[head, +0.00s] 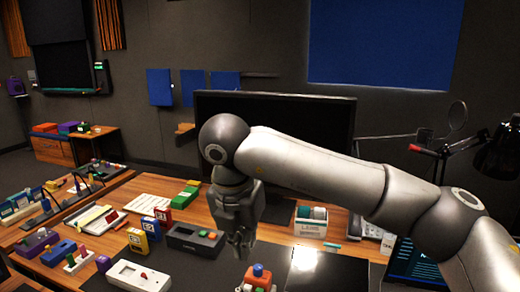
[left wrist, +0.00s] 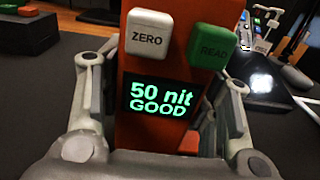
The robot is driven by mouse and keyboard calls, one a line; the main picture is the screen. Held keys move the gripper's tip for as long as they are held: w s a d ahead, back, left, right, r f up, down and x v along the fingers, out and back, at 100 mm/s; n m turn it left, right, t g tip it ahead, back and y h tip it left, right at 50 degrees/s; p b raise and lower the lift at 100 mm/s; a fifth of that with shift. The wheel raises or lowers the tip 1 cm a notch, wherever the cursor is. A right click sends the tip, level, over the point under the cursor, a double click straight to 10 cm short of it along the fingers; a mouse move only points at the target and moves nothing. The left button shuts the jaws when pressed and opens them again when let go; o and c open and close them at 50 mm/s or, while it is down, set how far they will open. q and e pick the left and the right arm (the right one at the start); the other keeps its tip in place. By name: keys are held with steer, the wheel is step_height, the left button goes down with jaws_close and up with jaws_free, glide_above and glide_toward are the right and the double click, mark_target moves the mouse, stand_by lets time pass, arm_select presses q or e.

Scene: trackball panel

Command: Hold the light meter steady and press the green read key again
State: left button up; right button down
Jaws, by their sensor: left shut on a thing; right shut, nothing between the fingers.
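The light meter (left wrist: 150,145) is an orange body in the left wrist view, with a white ZERO key (left wrist: 157,37), a green READ key (left wrist: 213,47) and a display (left wrist: 160,98) reading "50 nit GOOD". My left gripper (left wrist: 168,80) is shut on the meter, one finger on each side. Nothing touches either key in this view. My right gripper (head: 240,245) points down over the desk in the head view, shut and empty. Just below it stands a small red-orange thing with a blue top (head: 257,272); I cannot tell whether it is part of the meter.
A dark monitor (head: 310,120) stands behind my right arm. A labelled bin (head: 311,226) is behind.

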arm_select(q)
steer(key=o, duration=1.2)
steer(key=v, duration=1.2)
steer(key=shift+o, duration=0.2)
steer(key=o, duration=0.3)
steer(key=shift+s, duration=0.1)
